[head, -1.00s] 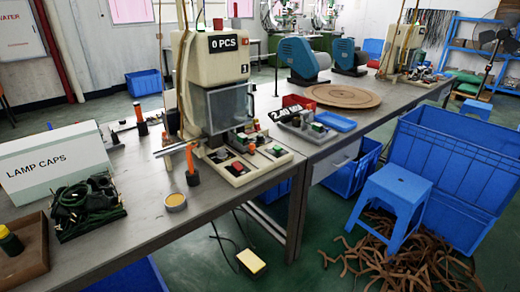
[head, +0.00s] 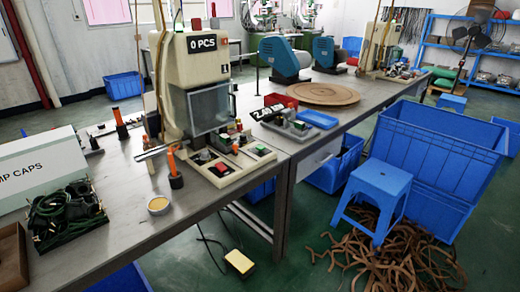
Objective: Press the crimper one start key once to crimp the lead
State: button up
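The cream crimper (head: 178,72) marked 1 stands on the near grey table, left of the picture's middle. Its display (head: 202,43) reads 0 PCS. A clear guard (head: 209,108) covers its front. No readable label shows which is the start key. A thin grey bar sticks out left of the base. I cannot make out a lead. My gripper is not in view.
An orange-handled tool (head: 173,162) in a black holder and a small round tin (head: 158,205) stand left of the panel. A lamp caps box (head: 42,165) and a tray of dark green coils (head: 66,212) are further left. A blue stool (head: 372,190) stands on the floor at right.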

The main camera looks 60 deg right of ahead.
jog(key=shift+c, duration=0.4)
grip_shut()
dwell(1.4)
